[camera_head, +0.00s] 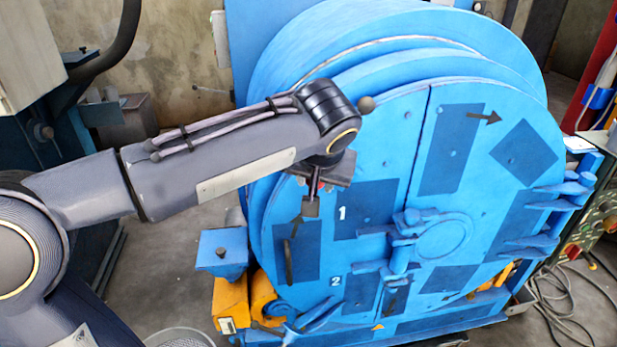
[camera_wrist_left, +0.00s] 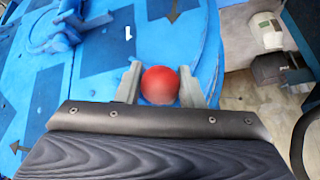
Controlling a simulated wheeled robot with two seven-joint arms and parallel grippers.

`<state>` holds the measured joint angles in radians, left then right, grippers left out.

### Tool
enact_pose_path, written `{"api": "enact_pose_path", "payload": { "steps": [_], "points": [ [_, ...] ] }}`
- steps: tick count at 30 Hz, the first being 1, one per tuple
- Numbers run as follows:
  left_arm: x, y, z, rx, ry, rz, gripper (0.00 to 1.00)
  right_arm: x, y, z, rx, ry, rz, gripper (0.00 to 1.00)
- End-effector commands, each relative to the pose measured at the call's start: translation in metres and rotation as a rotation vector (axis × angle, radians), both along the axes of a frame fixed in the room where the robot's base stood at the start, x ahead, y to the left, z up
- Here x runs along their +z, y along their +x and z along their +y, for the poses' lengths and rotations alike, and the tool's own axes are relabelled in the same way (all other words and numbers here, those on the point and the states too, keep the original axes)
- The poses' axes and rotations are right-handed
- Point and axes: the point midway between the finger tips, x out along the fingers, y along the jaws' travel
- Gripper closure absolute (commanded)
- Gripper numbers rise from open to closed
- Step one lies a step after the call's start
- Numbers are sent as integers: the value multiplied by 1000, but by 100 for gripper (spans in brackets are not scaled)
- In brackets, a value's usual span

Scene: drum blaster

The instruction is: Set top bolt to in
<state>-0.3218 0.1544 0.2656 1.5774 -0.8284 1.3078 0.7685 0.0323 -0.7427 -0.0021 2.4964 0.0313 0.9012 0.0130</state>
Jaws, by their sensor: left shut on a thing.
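The blue round drum blaster door (camera_head: 455,150) fills the middle and right of the head view. My left gripper (camera_head: 311,208) is at the door's left edge, to the left of the white "1" mark (camera_head: 342,212). In the left wrist view a red ball knob (camera_wrist_left: 160,85) sits between the two grey fingers of my left gripper (camera_wrist_left: 159,88), which are shut on it. My right gripper is not in view.
A blue latch with a ring (camera_head: 440,237) is at the door's middle, right of my gripper. A white "2" mark (camera_head: 336,281) is lower on the door. Blue hinges (camera_head: 560,205) are at the right. Cables (camera_head: 565,290) lie on the right floor.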

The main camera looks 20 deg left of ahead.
Motion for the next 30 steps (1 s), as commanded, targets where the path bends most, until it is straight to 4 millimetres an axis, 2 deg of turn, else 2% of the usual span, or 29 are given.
{"api": "enact_pose_path", "payload": {
  "steps": [13,14,18,26,30],
  "points": [
    [-2,1,-3,-5,-2,0,100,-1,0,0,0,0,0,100],
    [-2,1,-3,-5,-2,-1,65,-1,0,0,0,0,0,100],
    [-2,1,-2,-3,-1,-1,46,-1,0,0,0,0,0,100],
    [-1,1,-1,-2,0,-1,45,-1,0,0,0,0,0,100],
    [7,-3,-4,-3,-1,-4,45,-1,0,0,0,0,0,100]
  ]
}}
